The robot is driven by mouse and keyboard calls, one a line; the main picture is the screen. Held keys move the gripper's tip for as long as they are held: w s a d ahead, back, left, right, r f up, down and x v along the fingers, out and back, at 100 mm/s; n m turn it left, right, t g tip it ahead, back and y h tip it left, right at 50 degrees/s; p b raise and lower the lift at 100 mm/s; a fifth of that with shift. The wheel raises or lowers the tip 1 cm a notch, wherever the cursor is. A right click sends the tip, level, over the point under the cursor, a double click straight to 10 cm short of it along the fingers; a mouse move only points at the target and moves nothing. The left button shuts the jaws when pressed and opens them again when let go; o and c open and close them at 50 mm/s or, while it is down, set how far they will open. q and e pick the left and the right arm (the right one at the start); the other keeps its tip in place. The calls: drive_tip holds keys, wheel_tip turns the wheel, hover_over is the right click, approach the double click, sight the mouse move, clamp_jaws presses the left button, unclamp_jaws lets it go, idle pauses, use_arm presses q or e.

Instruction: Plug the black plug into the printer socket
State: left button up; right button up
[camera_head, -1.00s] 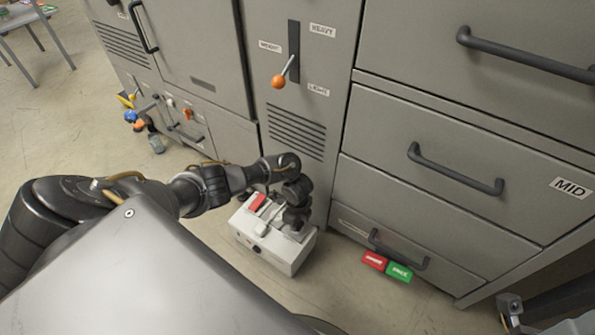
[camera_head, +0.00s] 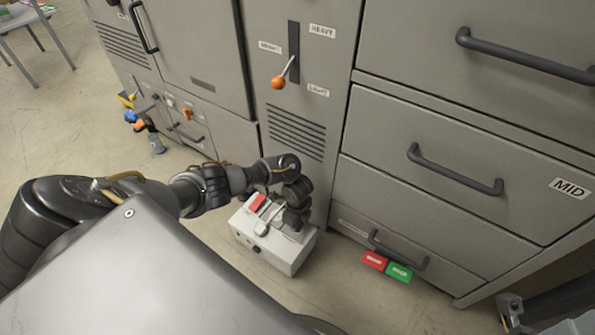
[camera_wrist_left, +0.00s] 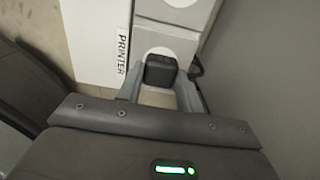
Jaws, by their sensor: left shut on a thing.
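The white power box (camera_head: 282,262) stands on the floor against the grey machine, with a red switch (camera_head: 257,202) on top. My left gripper (camera_head: 292,222) reaches down over its top from the left. In the left wrist view its two fingers (camera_wrist_left: 160,88) are shut on the black plug (camera_wrist_left: 160,70). The plug is over a round white socket (camera_wrist_left: 160,52) beside the PRINTER label (camera_wrist_left: 122,50). Another round socket (camera_wrist_left: 180,2) shows above it. The plug hides the socket's middle, so I cannot tell how deep it sits. Part of my right gripper (camera_head: 511,308) shows at the lower right.
The machine front (camera_head: 340,100) rises close behind the box, with an orange-knobbed lever (camera_head: 279,81) and drawers with black handles (camera_head: 455,170). Red (camera_head: 375,261) and green (camera_head: 399,272) blocks lie right of the box.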

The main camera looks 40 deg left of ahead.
use_arm(q)
drive_tip(key=shift+f, duration=0.25)
drive_tip(key=o, duration=1.5)
